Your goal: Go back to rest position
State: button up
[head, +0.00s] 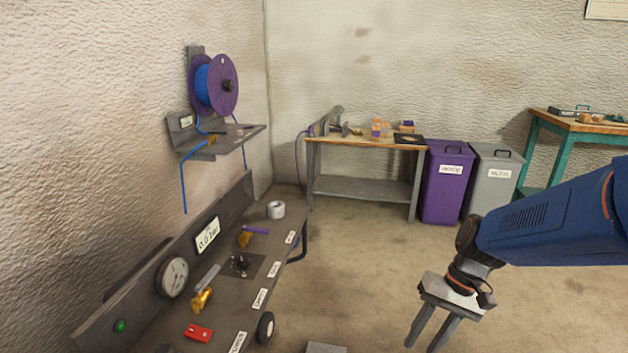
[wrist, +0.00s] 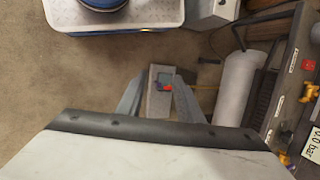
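My gripper (head: 424,340) hangs at the lower right of the head view, fingers pointing down over the floor. Its two fingers are apart with a clear gap between them. It stands to the right of the grey workbench and touches nothing that I can see. In the wrist view the fingers of my gripper (wrist: 158,92) are also spread. A grey box (wrist: 159,101) with a small dark panel and a red spot shows between and beyond them, apparently lower down. No held object shows.
The grey bench (head: 263,270) with a gauge (head: 174,277), brass fittings and a red part (head: 199,333) runs along the left. A wooden table (head: 365,145), a purple bin (head: 445,182) and a grey bin (head: 490,180) stand behind. The middle floor is clear.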

jog(key=s+d+r+n+t+h, duration=0.2)
jog(key=s+d+r+t+h, duration=0.2)
jog(key=r, duration=0.6)
jog(key=s+d+t, duration=0.1)
jog(key=s+t, duration=0.1)
jog(key=s, duration=0.1)
jog(key=shift+s+r+t, duration=0.3)
jog(key=shift+r+t, duration=0.05)
jog(key=shift+t, duration=0.05)
jog(key=shift+s+d, duration=0.1)
dwell(0.6)
